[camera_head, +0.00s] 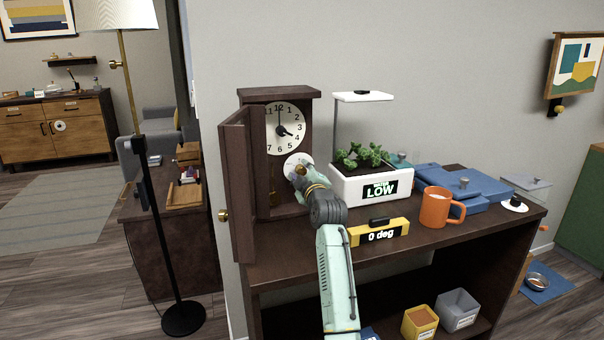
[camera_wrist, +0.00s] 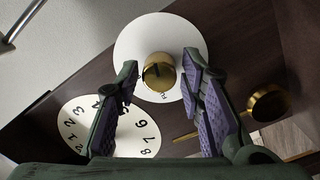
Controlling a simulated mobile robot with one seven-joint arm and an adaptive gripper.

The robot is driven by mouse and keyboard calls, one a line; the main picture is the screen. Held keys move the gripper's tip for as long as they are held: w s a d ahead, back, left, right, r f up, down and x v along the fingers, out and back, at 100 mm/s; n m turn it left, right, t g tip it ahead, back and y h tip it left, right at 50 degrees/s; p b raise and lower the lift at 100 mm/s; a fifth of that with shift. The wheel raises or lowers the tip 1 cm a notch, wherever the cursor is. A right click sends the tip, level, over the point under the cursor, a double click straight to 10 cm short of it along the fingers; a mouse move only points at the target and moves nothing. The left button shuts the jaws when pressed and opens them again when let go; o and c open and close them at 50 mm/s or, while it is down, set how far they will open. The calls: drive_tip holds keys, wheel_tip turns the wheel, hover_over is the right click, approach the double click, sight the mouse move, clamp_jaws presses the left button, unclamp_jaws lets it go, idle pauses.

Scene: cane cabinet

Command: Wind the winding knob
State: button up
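A dark wood clock (camera_head: 278,94) stands on the cabinet with its door (camera_head: 239,190) swung open to the left. Its white dial (camera_head: 285,128) shows in the head view, and upside down in the wrist view (camera_wrist: 92,128). Below the dial is a white disc (camera_head: 296,160) with a brass winding knob at its centre. In the wrist view the winding knob (camera_wrist: 158,70) lies between the fingertips of my gripper (camera_wrist: 161,78). The fingers are open, with a visible gap on each side of the knob. In the head view my gripper (camera_head: 308,178) partly hides the disc.
A white planter (camera_head: 372,188) reading LOW stands close to the right of my gripper. A yellow box (camera_head: 379,233) reading "0 deg" and an orange mug (camera_head: 435,207) are on the cabinet top. A brass round part (camera_wrist: 268,102) shows right of the disc in the wrist view.

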clamp_jaws()
idle(0.4)
drive_tip(key=m, duration=0.3)
drive_tip(key=shift+m, duration=0.4)
drive_tip(key=m, duration=0.5)
drive_tip(key=shift+r, duration=0.1)
drive_tip(key=m+p, duration=0.1)
drive_tip(key=m, duration=0.5)
drive_tip(key=shift+d+g+y+p, duration=0.1)
drive_tip(key=shift+g+y+p, duration=0.3)
drive_tip(key=m+p, duration=0.1)
drive_tip(key=m, duration=0.5)
drive_tip(key=shift+d+p, duration=0.1)
drive_tip(key=shift+p, duration=0.3)
drive_tip(key=shift+w, duration=0.1)
